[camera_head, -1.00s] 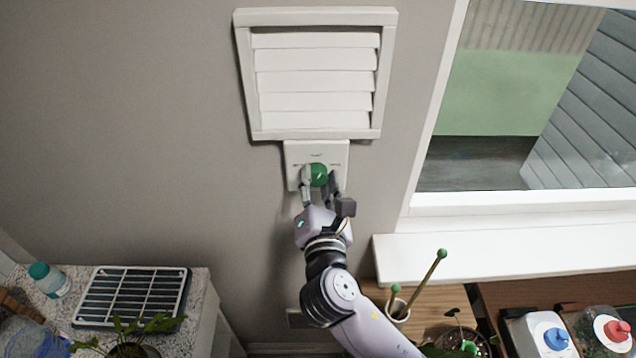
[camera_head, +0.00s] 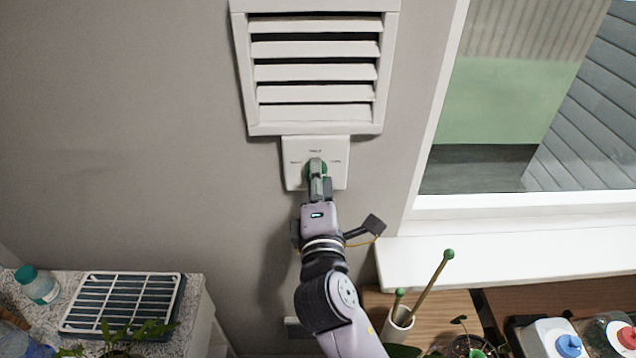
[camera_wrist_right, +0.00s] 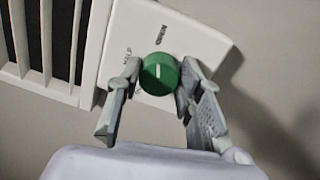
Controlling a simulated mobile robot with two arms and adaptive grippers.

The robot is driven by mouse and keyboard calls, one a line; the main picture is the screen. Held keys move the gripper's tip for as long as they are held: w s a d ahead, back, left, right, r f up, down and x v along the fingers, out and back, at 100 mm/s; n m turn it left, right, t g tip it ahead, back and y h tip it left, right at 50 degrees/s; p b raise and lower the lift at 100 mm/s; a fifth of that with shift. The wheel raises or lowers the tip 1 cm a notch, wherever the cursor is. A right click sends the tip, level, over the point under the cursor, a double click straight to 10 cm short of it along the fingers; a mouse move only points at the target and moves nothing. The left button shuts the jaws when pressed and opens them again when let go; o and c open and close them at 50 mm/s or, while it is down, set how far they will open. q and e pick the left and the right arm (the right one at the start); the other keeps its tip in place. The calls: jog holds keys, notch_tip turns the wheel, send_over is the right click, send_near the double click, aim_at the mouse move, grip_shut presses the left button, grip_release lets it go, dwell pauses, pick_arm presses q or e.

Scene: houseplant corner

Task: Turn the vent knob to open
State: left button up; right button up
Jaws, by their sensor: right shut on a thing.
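The green vent knob (camera_head: 316,169) sits on a white control plate (camera_head: 333,178) on the wall. In the right wrist view the round knob (camera_wrist_right: 159,73) shows a white pointer line, and printed labels surround it, too small to read surely. My right gripper (camera_head: 317,180) is shut on the knob, one finger on either side, and partly hides it in the head view. The white louvred vent (camera_head: 315,71) is above the plate, with dark gaps between its slats; its edge also shows in the right wrist view (camera_wrist_right: 62,80). My left gripper is out of view.
A window with a white sill (camera_head: 480,268) is at the right. Below it a pot with green-tipped sticks (camera_head: 398,326) and capped containers (camera_head: 553,340) stand on wood. At lower left a counter holds a white rack (camera_head: 120,303) and a bottle (camera_head: 38,287).

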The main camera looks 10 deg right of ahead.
jog(key=shift+m, duration=0.4)
jog(key=o, duration=1.2)
jog(key=shift+c, duration=0.2)
jog(key=shift+s, duration=0.15)
jog(key=s+a, duration=0.1)
jog(key=s, duration=0.6)
jog(key=shift+a+f, duration=0.2)
jog(key=shift+s, duration=0.1)
